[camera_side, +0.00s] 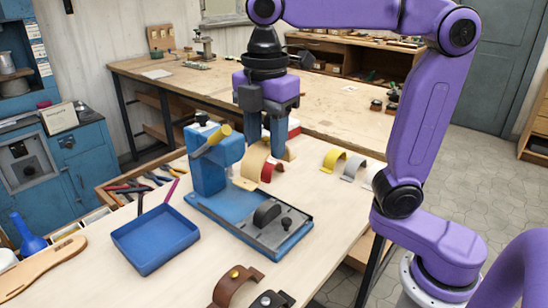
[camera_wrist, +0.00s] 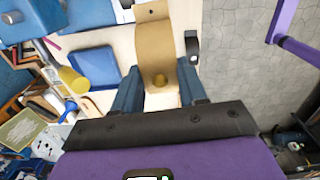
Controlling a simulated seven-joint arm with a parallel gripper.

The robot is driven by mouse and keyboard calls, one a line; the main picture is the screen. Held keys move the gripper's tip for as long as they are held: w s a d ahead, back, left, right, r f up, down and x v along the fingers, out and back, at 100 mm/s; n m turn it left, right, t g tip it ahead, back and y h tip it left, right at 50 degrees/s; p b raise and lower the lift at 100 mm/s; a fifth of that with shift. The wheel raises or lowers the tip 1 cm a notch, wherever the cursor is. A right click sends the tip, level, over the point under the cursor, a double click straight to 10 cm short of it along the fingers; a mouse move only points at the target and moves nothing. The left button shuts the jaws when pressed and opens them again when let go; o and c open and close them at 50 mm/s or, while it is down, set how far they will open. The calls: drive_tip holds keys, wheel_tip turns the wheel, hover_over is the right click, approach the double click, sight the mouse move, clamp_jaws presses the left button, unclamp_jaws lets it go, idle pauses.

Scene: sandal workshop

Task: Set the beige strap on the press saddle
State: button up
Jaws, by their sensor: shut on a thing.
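The beige strap (camera_side: 254,163) is between the fingers of my gripper (camera_side: 266,145), which is shut on it. In the wrist view the strap (camera_wrist: 154,45) is a curved band with a round gold stud near the fingers (camera_wrist: 160,90). In the side view the fingers hide part of it. The blue press (camera_side: 208,172) has a yellow handle and stands left of my gripper. Its dark rounded saddle (camera_side: 267,212) is on the base plate, bare, in front of and below my gripper. The strap is apart from the saddle.
A red strap (camera_side: 268,173) lies behind the beige one. Yellow (camera_side: 332,159), grey (camera_side: 353,166) and white straps stand to the right. A blue tray (camera_side: 156,239) is left of the press. Brown (camera_side: 236,284) and black straps are at the front.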

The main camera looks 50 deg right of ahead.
hover_over(267, 204)
drive_tip(key=shift+m, duration=0.3)
drive_tip(key=shift+s+f, duration=0.1)
drive_tip(key=shift+f, duration=10.15)
drive_tip(key=shift+f, duration=0.35)
drive_tip(key=o, duration=1.5)
drive_tip(key=shift+r, duration=0.1)
drive_tip(key=shift+r, duration=3.45)
